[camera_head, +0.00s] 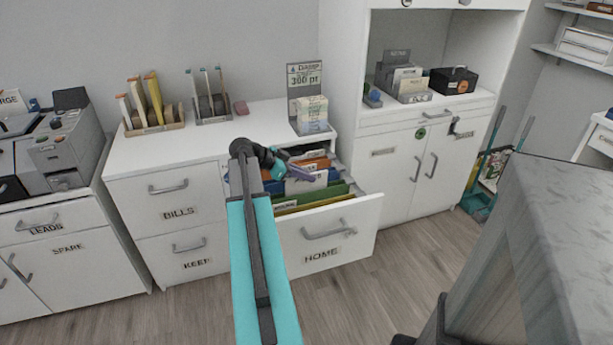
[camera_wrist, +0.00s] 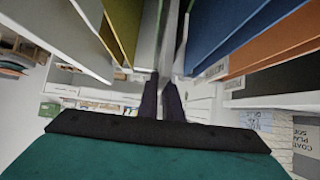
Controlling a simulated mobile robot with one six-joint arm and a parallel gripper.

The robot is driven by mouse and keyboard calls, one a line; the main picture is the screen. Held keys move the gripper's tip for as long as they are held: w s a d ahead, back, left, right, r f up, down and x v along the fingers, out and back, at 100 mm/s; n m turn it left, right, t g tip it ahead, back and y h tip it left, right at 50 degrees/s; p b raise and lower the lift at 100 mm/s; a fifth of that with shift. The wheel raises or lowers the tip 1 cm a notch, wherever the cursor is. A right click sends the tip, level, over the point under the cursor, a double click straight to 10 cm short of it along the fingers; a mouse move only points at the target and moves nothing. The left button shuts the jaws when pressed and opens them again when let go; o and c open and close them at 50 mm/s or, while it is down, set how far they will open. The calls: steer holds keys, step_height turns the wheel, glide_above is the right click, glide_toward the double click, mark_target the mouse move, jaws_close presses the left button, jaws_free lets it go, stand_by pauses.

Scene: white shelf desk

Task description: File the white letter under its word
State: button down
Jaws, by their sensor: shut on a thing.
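The open HOME drawer (camera_head: 325,236) holds upright folders: an orange folder (camera_head: 316,163), a blue folder (camera_head: 274,187) and a green folder (camera_head: 322,193). My gripper (camera_head: 306,176) is inside or just over this drawer, among the folders. A white sheet (camera_head: 317,184), likely the white letter, shows just below the fingers. In the wrist view the gripper's dark fingers (camera_wrist: 163,100) are close together, shut on a thin pale edge, between the green-yellow folder (camera_wrist: 122,22) and the blue folder (camera_wrist: 215,32). The letter's face and any word on the folder tabs cannot be read.
The BILLS drawer (camera_head: 178,202) and KEEP drawer (camera_head: 192,257) are shut at the left. Sorting racks and a card stand (camera_head: 305,92) stand on the desktop. A shelf unit (camera_head: 424,155) stands at the right. A grey surface (camera_head: 560,230) fills the near right.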

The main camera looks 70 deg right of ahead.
steer(key=c, duration=1.9)
jaws_free()
steer(key=shift+o, duration=0.2)
steer(key=v, duration=1.4)
steer(key=shift+s+r, duration=0.1)
